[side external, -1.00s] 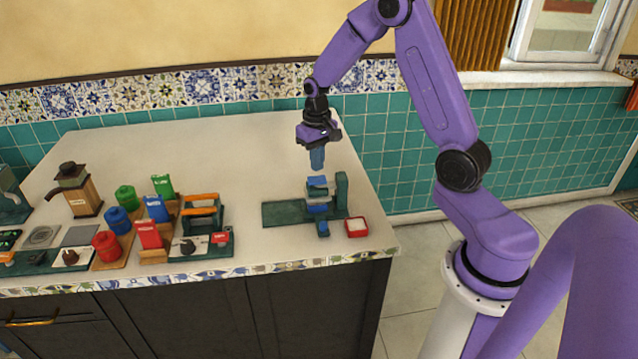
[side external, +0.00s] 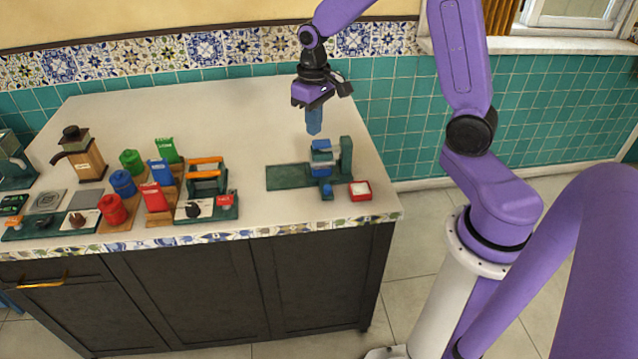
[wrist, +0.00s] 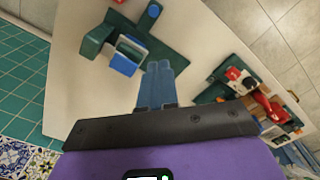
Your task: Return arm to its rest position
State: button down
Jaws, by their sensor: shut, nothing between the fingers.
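My gripper (side external: 314,121) hangs above the counter in the side external view, its blue fingers together, pointing down and empty. It is above and slightly left of a green stand with a blue and white block-like device (side external: 322,160). In the wrist view the fingers (wrist: 160,78) are side by side, with the device (wrist: 128,55) just left of them. A clear gap separates the fingers from the device in the side external view. My purple arm reaches in from the right.
A small red box with white contents (side external: 360,190) stands right of the device. Left are red, blue and green canisters (side external: 123,183), packets (side external: 156,196), a rack with orange handles (side external: 206,176) and a wooden grinder (side external: 83,156). The back of the counter (side external: 210,110) is clear.

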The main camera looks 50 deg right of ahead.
jog(key=s+a+r+n, duration=0.4)
jog(key=s+a+n, duration=0.2)
jog(key=s+a, duration=0.4)
jog(key=s+n, duration=0.6)
jog(key=s, duration=1)
jog(key=shift+s+r+n, duration=0.2)
jog(key=shift+r+n, duration=0.1)
jog(key=shift+r, duration=0.1)
